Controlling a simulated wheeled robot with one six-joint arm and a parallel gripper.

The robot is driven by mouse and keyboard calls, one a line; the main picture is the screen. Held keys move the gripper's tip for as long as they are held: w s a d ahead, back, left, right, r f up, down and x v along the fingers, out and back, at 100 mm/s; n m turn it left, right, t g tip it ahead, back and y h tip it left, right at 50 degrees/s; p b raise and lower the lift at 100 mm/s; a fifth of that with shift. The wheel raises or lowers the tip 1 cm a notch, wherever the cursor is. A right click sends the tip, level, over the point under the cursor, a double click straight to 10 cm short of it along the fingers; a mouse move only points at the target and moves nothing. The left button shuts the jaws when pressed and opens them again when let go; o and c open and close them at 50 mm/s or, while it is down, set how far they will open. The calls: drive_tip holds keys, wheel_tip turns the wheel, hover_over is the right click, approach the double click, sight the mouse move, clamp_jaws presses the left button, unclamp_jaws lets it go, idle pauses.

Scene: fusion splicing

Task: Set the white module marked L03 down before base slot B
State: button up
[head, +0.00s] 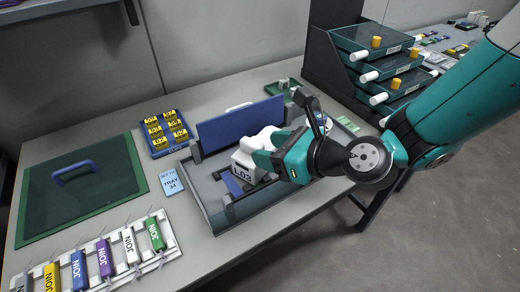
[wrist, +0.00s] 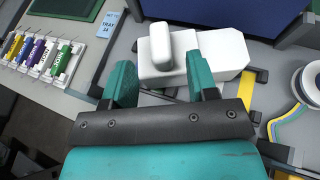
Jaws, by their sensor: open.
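The white module marked L03 (head: 244,172) sits in the grey open tray (head: 207,208) on the table, in front of a raised blue panel (head: 240,125). In the wrist view the module (wrist: 222,52) lies just beyond my fingers, with a rounded white grip (wrist: 160,45) on top. My gripper (head: 262,148) is over the module. In the wrist view my gripper (wrist: 160,65) is open, its two teal fingers on either side of the rounded grip. I cannot tell whether they touch it. My gripper hides part of the module and tray. I cannot make out a slot marked B.
A blue tray of yellow pieces (head: 166,134), a "TRAY 34" card (head: 171,183) and a green-edged mat with a handle (head: 80,182) lie to the left. A rack of coloured JOIN holders (head: 100,262) lines the front. A shelf of drawers (head: 375,65) stands at the right.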

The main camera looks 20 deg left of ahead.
sight(254, 143)
drive_tip(key=x, duration=0.4)
drive_tip(key=shift+w+a+r, duration=0.1)
drive_tip(key=shift+a+r, duration=0.1)
drive_tip(key=shift+r, duration=0.05)
clamp_jaws()
drive_tip(key=shift+r+p, duration=0.15)
drive_tip(key=shift+p, duration=0.15)
